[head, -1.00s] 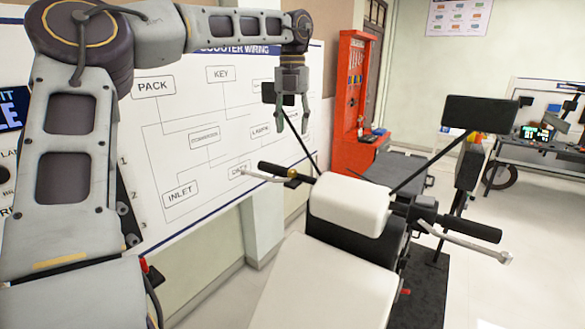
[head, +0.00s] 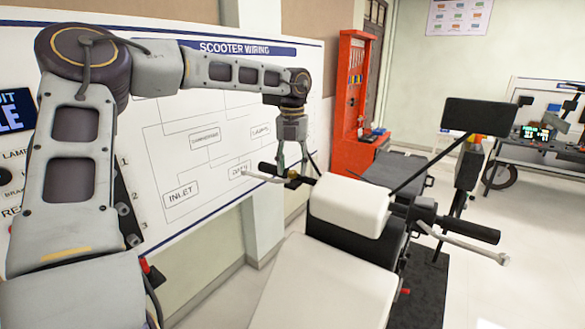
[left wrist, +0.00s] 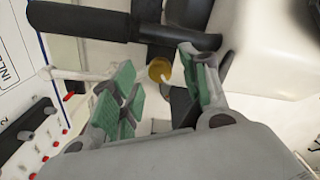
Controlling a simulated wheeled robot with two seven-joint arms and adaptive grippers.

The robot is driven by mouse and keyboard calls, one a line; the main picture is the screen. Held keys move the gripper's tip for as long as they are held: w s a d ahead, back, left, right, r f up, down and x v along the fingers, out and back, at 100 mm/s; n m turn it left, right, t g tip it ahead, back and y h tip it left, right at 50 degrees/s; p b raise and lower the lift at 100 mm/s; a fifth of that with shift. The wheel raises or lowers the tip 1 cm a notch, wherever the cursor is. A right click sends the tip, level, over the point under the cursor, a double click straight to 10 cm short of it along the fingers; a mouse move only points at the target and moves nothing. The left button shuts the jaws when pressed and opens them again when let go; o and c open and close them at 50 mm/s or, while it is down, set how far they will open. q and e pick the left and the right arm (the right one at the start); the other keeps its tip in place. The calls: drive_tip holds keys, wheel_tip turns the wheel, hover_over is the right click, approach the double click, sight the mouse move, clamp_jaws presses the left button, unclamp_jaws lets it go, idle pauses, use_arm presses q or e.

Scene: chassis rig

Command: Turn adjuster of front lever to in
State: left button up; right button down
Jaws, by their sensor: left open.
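The scooter's left handlebar carries a black grip (head: 270,169) and a pale silver lever (head: 262,177). A small gold-coloured knob (head: 292,175), which looks like the lever's adjuster, sits at the lever's inner end. My left gripper (head: 292,168) points down just above this knob, with a finger to each side. In the left wrist view the gold knob (left wrist: 160,69) lies beyond the open green-padded fingers (left wrist: 160,95), and the lever (left wrist: 85,74) runs off to the left. I cannot tell whether the fingers touch anything. The knob's marking is too small to read. My right gripper is out of view.
The white front cover (head: 348,203) and seat (head: 325,285) are beside the handlebar. A mirror (head: 487,115) stands at right above the other grip (head: 468,228). The wiring board (head: 160,150) is close behind my left arm. A red tool cabinet (head: 354,85) stands farther back.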

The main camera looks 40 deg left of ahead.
use_arm(q)
drive_tip(key=shift+f, duration=0.65)
clamp_jaws()
